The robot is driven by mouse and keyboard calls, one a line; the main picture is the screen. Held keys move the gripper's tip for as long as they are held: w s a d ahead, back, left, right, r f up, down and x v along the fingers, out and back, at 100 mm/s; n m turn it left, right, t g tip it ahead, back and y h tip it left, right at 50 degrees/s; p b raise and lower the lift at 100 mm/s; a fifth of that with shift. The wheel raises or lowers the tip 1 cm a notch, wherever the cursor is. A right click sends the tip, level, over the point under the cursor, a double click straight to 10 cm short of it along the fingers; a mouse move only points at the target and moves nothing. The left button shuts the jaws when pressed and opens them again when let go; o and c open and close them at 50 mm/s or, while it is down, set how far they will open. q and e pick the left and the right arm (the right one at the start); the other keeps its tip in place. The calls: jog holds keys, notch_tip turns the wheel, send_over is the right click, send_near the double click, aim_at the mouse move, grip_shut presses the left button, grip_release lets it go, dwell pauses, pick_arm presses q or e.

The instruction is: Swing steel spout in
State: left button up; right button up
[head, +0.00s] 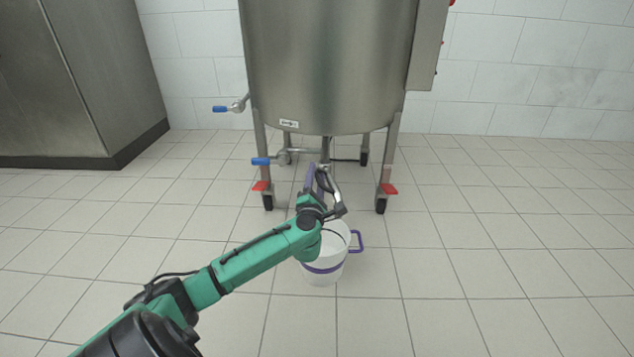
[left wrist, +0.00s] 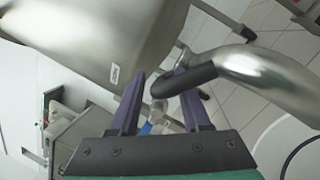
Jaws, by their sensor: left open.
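The steel spout (head: 338,200) hangs below the big steel tank, its lower end over the white cup. It has a black sleeve (left wrist: 188,88), and its bright curved pipe fills the upper right of the left wrist view (left wrist: 270,75). My left gripper (head: 315,178) is at the spout, with its purple fingers open. In the left wrist view the sleeve crosses in front of the right finger, and its end shows between the two fingers (left wrist: 155,95). I cannot tell whether they touch. My right gripper is not in view.
The white cup (head: 322,270) with a purple band and handle stands on the tiled floor, partly behind my left arm. A steel cabinet (head: 75,70) is at left. Floor at right is clear.

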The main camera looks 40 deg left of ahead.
pick_arm(q)
grip_shut()
jog(key=shift+d, duration=0.1)
dwell(1.2)
